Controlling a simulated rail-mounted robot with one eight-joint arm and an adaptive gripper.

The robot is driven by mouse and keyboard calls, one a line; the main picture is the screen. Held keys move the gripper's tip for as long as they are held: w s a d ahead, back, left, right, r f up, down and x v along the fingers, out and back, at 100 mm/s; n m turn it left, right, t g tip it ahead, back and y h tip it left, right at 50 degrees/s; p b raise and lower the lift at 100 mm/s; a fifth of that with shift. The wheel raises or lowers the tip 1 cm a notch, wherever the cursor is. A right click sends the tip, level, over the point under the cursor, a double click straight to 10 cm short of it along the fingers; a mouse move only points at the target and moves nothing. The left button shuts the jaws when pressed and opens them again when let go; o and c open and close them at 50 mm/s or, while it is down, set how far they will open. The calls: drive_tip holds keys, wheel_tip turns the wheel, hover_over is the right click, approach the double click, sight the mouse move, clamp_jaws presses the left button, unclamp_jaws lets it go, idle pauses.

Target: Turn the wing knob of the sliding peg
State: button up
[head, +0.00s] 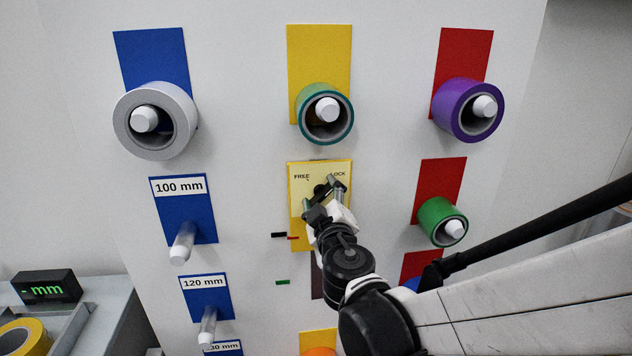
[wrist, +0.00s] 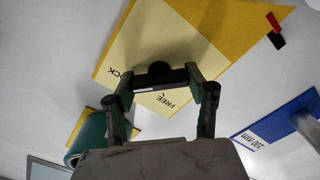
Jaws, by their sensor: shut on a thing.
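The black wing knob (head: 320,190) sits on a yellow plate (head: 297,208) marked FREE at its left and LOCK at its right. In the wrist view the knob (wrist: 160,80) is a dark bar with a round hub behind it, spanning between the fingers. My gripper (head: 323,192) is shut on the knob, with one finger at each end of the bar; the fingers also show in the wrist view (wrist: 164,88). In the head view my gripper hides part of the knob and the lower plate. The peg itself cannot be made out.
Tape rolls hang on pegs around the plate: teal (head: 325,112) above, grey (head: 155,120) upper left, purple (head: 468,110) upper right, green (head: 443,221) right. Bare white pegs stick out on the left, one at the 100 mm label (head: 183,242). A display (head: 47,288) stands lower left.

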drive_tip(key=n+b, duration=0.1)
drive_tip(key=n, duration=0.3)
drive_tip(key=shift+f, duration=0.1)
drive_tip(key=n+b, duration=0.1)
drive_tip(key=n, duration=0.3)
drive_tip(key=shift+n, duration=0.3)
drive_tip(key=n+b, duration=0.1)
drive_tip(key=n, duration=0.3)
drive_tip(key=shift+f+n, duration=0.1)
drive_tip(key=shift+n, duration=0.2)
drive_tip(key=shift+n+b, duration=0.45)
drive_tip(key=shift+n, duration=1.75)
drive_tip(key=o, duration=1.2)
